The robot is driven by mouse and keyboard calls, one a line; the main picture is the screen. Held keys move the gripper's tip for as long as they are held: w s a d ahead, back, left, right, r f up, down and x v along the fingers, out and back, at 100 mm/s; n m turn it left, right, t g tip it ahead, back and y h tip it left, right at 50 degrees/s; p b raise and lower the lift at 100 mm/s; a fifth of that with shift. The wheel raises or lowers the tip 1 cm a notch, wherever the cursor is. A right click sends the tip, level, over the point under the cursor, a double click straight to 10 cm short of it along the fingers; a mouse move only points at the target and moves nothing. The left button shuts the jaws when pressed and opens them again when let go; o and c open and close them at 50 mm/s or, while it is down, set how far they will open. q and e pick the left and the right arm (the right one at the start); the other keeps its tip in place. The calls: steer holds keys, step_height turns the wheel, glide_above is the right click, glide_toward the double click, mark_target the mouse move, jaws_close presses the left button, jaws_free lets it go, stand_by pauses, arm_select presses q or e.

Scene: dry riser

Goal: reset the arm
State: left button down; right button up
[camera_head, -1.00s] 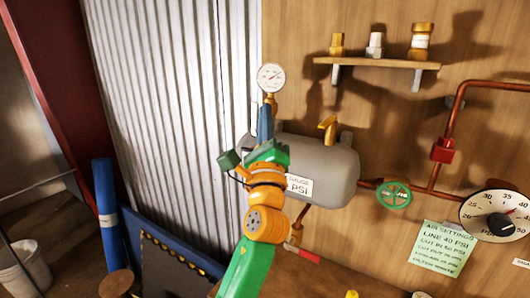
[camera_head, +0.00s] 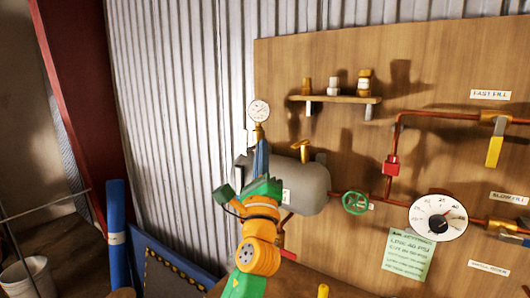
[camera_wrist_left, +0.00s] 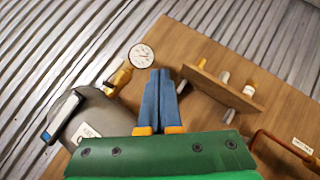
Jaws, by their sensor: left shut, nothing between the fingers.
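My left gripper (camera_head: 261,143) points upward in front of the grey tank (camera_head: 310,188), its blue fingers shut with nothing between them. The round white pressure gauge (camera_head: 259,110) appears just above the fingertips in the head view. In the left wrist view, the gauge (camera_wrist_left: 141,56) lies left of the fingertips (camera_wrist_left: 160,71), apart from them in the picture. The tank (camera_wrist_left: 95,118) also shows at the left there, partly hidden by my green gripper body. My right gripper is not in view.
A shelf (camera_head: 335,99) with several small fittings is on the wooden board, right of the gripper. Copper piping, a green valve wheel (camera_head: 355,202), a large dial (camera_head: 438,218) and a green note (camera_head: 410,254) are farther right. A blue roll (camera_head: 116,238) stands at the left.

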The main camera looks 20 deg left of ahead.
arm_select(q)
steer(key=s+a+f+n+g+h, duration=0.1)
steer(key=s+f+n+g, duration=0.2)
steer(key=f, duration=0.7)
steer(key=s+a+f+n+g+h, duration=0.1)
steer(key=f+n+g+h, duration=0.3)
steer(key=f, duration=0.7)
steer(key=s+a+f+n+g+y, duration=0.1)
steer(key=s+f+n+g, duration=0.3)
steer(key=f, duration=0.6)
steer(key=s+d+f+n+g+h, duration=0.3)
steer(key=s+d+f+n+g, duration=0.15)
steer(key=s+f, duration=0.6)
steer(key=s+d+f+n+g+h, duration=0.4)
steer(key=s+f, duration=0.3)
steer(key=s, duration=0.6)
step_height(320, 180, down, 14)
steer(key=f+y, duration=0.1)
steer(key=s+a+f+g, duration=0.2)
steer(key=s+f, duration=0.9)
steer(key=s, duration=0.2)
steer(key=shift+s+a, duration=0.25)
steer(key=shift+s, duration=0.1)
